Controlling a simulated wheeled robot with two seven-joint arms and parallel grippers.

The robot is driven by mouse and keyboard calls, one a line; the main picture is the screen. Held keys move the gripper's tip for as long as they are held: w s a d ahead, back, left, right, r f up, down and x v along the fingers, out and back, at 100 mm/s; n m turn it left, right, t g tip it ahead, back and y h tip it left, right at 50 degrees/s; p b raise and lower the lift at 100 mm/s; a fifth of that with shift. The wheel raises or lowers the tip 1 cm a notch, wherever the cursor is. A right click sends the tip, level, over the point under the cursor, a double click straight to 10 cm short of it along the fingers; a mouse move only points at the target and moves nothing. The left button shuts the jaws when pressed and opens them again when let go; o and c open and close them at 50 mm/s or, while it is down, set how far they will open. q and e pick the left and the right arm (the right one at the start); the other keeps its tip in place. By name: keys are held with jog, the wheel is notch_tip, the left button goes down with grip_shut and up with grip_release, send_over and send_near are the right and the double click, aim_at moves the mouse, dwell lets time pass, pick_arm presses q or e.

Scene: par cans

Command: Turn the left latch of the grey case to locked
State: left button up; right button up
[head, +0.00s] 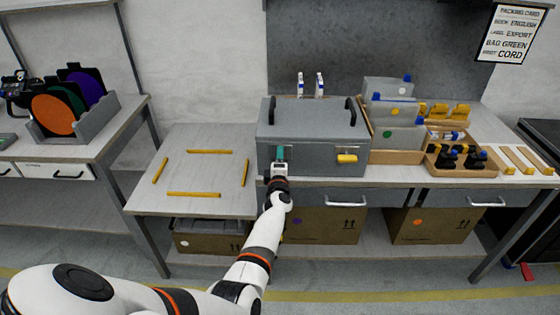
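The grey case (316,135) stands closed on the table, with a black handle at each end of its lid. Its right latch is a yellow piece (347,158) lying level on the front face. The left latch (281,153) shows as a teal-green piece on the front face, just above my gripper. My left gripper (280,166) is at the case's front, right at the left latch, and covers its lower part. I cannot tell whether the fingers are closed on the latch. My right gripper is not in view.
Bins with grey folders (398,135) and a wooden tray of black clamps (462,160) stand right of the case. Yellow strips mark a clear area on the lower left table (205,172). A disc rack (75,125) stands far left. Cardboard boxes (325,225) sit below.

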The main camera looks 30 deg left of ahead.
pick_arm(q)
jog(key=shift+a+r, duration=0.1)
jog(key=shift+r, duration=0.05)
jog(key=o, duration=1)
jog(key=p+v, duration=0.6)
jog(key=v, duration=0.6)
